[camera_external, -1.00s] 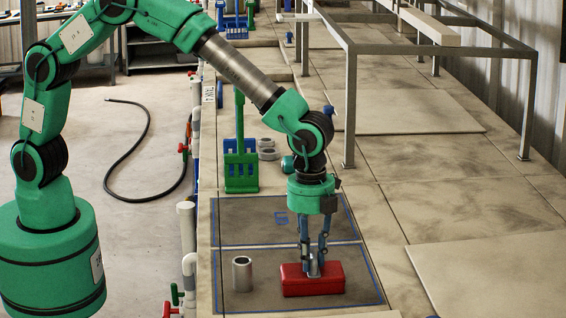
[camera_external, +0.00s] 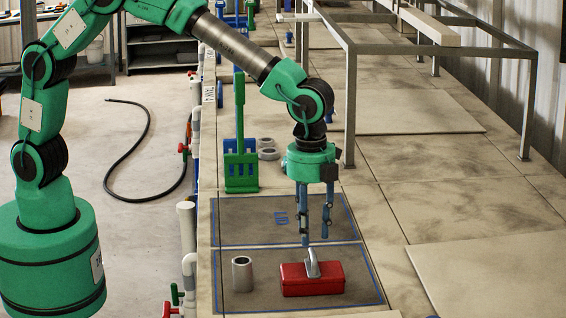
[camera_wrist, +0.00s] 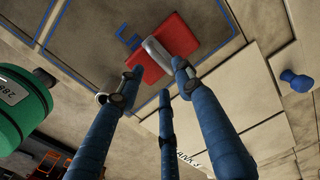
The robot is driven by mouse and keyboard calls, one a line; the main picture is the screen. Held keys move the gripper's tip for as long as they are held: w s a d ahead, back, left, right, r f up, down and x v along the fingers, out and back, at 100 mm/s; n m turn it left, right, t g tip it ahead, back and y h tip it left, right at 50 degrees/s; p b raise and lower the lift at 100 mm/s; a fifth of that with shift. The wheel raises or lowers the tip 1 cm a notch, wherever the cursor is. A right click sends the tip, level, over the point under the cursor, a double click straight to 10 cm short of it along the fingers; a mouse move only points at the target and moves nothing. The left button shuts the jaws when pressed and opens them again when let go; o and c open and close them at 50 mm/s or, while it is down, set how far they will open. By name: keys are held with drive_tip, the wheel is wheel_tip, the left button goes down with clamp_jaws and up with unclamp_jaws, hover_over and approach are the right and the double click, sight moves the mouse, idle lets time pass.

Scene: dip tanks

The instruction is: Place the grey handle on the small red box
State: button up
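The small red box (camera_external: 325,281) lies on the dark blue-edged mat in the external view. The grey handle (camera_external: 313,263) rests on top of the box, leaning a little. In the wrist view the handle (camera_wrist: 157,52) lies across the red box (camera_wrist: 172,50). My gripper (camera_external: 315,240) is above the box, its blue fingers apart and pointing down. In the wrist view the fingers of my gripper (camera_wrist: 155,84) are spread, with nothing between them. The fingertips look clear of the handle.
A grey metal cylinder (camera_external: 242,274) stands on the mat left of the box. A green-handled blue rack (camera_external: 241,160) and grey rings (camera_external: 268,150) sit farther back. A metal frame (camera_external: 349,110) rises behind right. The bench at right is clear.

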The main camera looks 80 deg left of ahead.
drive_tip(key=shift+r, duration=2.6)
drive_tip(key=shift+a+r, duration=0.1)
drive_tip(key=shift+r, duration=0.05)
drive_tip(key=s+a+r+n+t, duration=0.3)
drive_tip(key=s+a+r+n, duration=0.5)
drive_tip(key=s+a+r, duration=0.9)
drive_tip(key=s+a+f+n+t, duration=0.1)
drive_tip(key=s+a+n, duration=0.4)
drive_tip(key=s, duration=0.5)
drive_tip(key=s+a+f+n+t, duration=0.1)
drive_tip(key=s+a+n, duration=0.4)
drive_tip(key=s+a, duration=0.3)
drive_tip(key=s, duration=0.3)
